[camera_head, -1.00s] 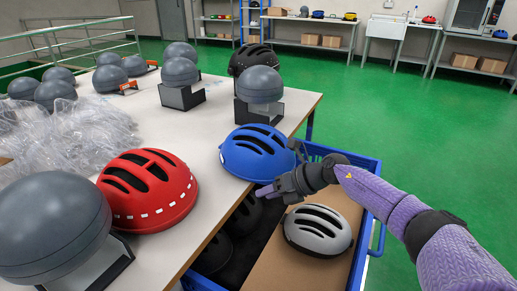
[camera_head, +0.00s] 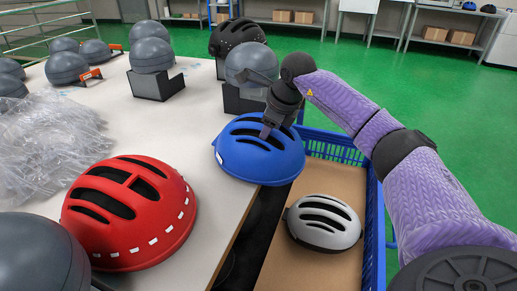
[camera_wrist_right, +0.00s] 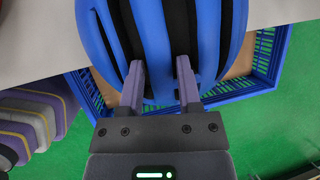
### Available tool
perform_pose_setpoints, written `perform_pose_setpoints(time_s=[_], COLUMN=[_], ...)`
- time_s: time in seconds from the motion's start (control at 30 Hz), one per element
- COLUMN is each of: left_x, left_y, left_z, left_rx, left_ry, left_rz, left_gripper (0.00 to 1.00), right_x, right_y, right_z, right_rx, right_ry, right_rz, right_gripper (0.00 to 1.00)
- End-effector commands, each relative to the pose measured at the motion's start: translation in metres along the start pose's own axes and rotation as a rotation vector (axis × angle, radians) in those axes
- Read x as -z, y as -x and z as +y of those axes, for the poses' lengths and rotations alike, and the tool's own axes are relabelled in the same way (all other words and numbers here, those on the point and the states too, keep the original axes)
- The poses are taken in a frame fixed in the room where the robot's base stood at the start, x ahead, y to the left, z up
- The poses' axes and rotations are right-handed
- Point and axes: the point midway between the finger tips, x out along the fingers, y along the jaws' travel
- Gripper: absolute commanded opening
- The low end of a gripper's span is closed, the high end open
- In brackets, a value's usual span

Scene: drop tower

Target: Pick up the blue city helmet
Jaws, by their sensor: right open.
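The blue city helmet (camera_head: 259,150) sits on the table at its right edge, its dark vents facing up. My right gripper (camera_head: 266,131) is over the top of the helmet, pointing down. In the right wrist view the two purple fingers of the right gripper (camera_wrist_right: 160,82) are apart, with part of the blue helmet (camera_wrist_right: 207,40) between and beyond them. I cannot tell whether the fingertips touch the shell. My left gripper is not in view.
A red helmet (camera_head: 130,215) lies left on the white table (camera_head: 215,215). A blue crate (camera_head: 375,225) beside the table holds cardboard and a white helmet (camera_head: 323,222). Grey domes on stands, one close behind the blue helmet (camera_head: 250,62), and plastic wrap (camera_head: 45,140) occupy the table.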

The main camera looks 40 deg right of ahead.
Motion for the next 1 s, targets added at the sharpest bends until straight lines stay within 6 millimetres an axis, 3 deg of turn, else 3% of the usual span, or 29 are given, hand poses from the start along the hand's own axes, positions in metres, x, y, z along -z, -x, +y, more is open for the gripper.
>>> perform_pose_setpoints(time_s=[0.03,0.1,0.37,0.6,1.0], left_x=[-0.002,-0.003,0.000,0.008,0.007], left_y=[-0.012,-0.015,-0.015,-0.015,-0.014], left_z=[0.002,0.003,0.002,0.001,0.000], left_rx=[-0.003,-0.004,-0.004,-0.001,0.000], left_ry=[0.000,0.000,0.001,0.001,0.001], left_rz=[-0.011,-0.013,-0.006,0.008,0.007], left_gripper=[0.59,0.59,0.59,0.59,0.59], right_x=[0.003,0.002,0.000,0.000,0.000], right_y=[-0.018,-0.026,-0.028,-0.028,-0.027], right_z=[0.002,0.001,0.000,0.000,0.000], right_rx=[-0.004,-0.004,-0.001,-0.001,0.000], right_ry=[-0.001,-0.002,0.000,0.000,0.000], right_rz=[0.003,0.002,-0.001,-0.001,-0.002], right_gripper=[0.43,0.43,0.43,0.00,0.00])
